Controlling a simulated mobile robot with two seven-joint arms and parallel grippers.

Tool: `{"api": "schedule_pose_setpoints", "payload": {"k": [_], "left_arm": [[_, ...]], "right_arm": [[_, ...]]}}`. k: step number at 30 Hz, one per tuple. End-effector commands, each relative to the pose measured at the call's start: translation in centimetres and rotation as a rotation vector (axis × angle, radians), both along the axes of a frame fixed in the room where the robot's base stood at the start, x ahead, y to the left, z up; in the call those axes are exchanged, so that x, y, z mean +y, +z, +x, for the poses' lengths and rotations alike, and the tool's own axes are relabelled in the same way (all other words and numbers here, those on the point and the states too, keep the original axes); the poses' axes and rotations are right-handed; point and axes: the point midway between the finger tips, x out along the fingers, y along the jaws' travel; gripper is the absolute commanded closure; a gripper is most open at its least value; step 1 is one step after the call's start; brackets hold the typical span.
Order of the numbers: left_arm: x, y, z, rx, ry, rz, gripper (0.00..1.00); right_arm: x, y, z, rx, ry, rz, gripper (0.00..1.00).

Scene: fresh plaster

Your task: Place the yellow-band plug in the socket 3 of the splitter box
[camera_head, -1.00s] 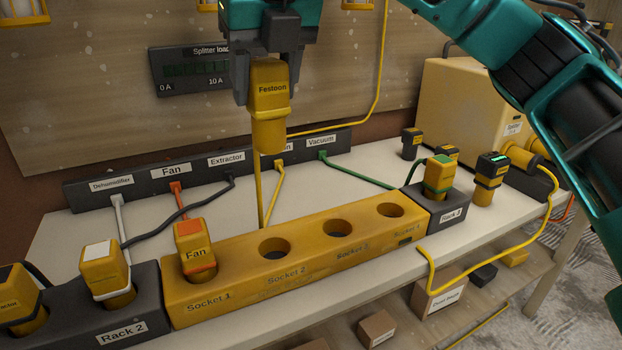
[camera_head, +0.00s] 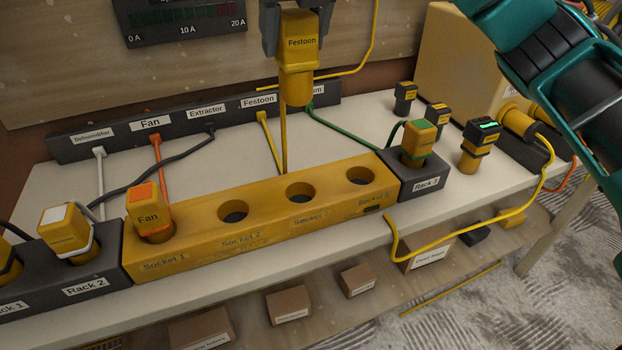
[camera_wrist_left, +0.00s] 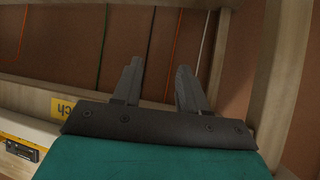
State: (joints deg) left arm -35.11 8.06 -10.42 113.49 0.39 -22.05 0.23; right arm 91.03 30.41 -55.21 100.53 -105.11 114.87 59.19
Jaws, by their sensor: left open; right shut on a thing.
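The plug labelled Festoon (camera_head: 297,60), yellow with a yellow band, hangs upright in my right gripper (camera_head: 297,35), which is shut on it. Its yellow cord runs down behind the splitter box. The yellow splitter box (camera_head: 270,232) lies across the bench. Socket 3 (camera_head: 300,192) is an empty round hole; in the head view the plug is above it with a clear gap. Socket 2 (camera_head: 233,211) and the rightmost socket (camera_head: 361,176) are also empty. A Fan plug (camera_head: 148,212) fills socket 1. My left gripper (camera_wrist_left: 157,75) is open and empty in the left wrist view.
Rack 2 (camera_head: 100,270) and Rack 3 (camera_head: 425,180) hold plugs at the box's two ends. A dark cord strip (camera_head: 180,133) runs behind. Several loose plugs, including a black-topped one (camera_head: 480,140), stand at right.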

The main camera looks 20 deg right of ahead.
Motion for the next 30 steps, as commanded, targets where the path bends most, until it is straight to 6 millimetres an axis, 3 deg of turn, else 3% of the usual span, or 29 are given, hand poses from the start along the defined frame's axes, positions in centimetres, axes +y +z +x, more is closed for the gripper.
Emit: {"api": "schedule_pose_setpoints", "payload": {"k": [4, 12, 18, 26, 30], "left_arm": [[0.1, -0.4, 0.0, 0.001, -0.001, 0.003, 0.57], [0.0, -0.6, 0.1, 0.001, -0.004, 0.0, 0.57], [-0.3, -0.4, 0.2, -0.002, -0.008, -0.006, 0.57], [-0.5, -0.4, 0.3, -0.002, -0.012, -0.009, 0.57], [-0.5, -0.6, 0.3, -0.002, -0.012, -0.009, 0.57]], "right_arm": [[-0.1, -2.5, 0.0, 0.004, -0.001, -0.002, 0.84], [-0.1, -9.8, -0.1, 0.005, -0.002, -0.002, 0.84], [-0.1, -14.1, -0.1, 0.003, -0.002, 0.001, 0.84], [0.0, -16.1, 0.0, 0.0, -0.001, 0.0, 0.84], [0.0, -18.2, -0.1, 0.004, -0.001, -0.001, 0.84]]}}
